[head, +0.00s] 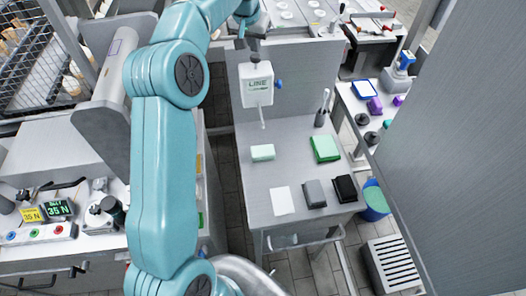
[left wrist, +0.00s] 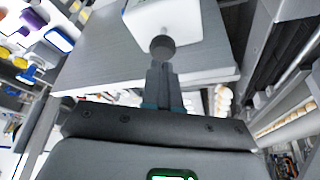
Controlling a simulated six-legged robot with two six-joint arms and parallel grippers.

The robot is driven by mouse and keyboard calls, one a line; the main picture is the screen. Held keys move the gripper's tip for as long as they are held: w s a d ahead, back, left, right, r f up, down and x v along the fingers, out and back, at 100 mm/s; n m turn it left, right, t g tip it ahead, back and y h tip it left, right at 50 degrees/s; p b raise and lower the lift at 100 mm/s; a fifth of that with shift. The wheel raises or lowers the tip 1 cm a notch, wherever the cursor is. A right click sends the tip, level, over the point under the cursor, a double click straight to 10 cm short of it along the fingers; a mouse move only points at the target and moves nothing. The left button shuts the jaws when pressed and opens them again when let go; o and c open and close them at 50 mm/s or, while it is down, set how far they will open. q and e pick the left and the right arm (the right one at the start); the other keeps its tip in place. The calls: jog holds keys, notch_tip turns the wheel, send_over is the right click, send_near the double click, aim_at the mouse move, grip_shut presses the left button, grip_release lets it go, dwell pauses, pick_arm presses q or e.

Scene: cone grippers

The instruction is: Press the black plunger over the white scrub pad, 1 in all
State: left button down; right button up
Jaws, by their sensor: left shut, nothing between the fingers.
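A white dispenser box marked LIME (head: 257,84) hangs on the grey panel, with a thin spout (head: 262,118) pointing down. Its white body also shows in the left wrist view (left wrist: 165,18). A pale, greenish-white pad (head: 263,152) lies on the grey table under the spout. A flat white pad (head: 283,201) lies nearer the front edge. My left gripper (head: 252,52) is shut and empty, at the top of the dispenser. In the left wrist view a round dark plunger knob (left wrist: 162,46) sits right at the shut fingertips (left wrist: 160,68); I cannot tell whether they touch. My right gripper is not in view.
A green pad (head: 325,148), a grey pad (head: 315,193) and a black pad (head: 345,188) lie on the table. A grey holder (head: 321,117) stands at the back. A blue knob (head: 279,84) sticks out beside the dispenser. A tall grey panel (head: 450,130) stands right.

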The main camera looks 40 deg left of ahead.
pick_arm(q)
jog(key=shift+r, duration=0.1)
dwell(0.3)
notch_tip(320, 180, up, 4)
jog(key=p, duration=0.4)
jog(key=shift+r+p, duration=0.35)
jog(key=shift+p, duration=0.05)
jog(key=shift+w+r, duration=0.1)
jog(key=shift+r, duration=0.45)
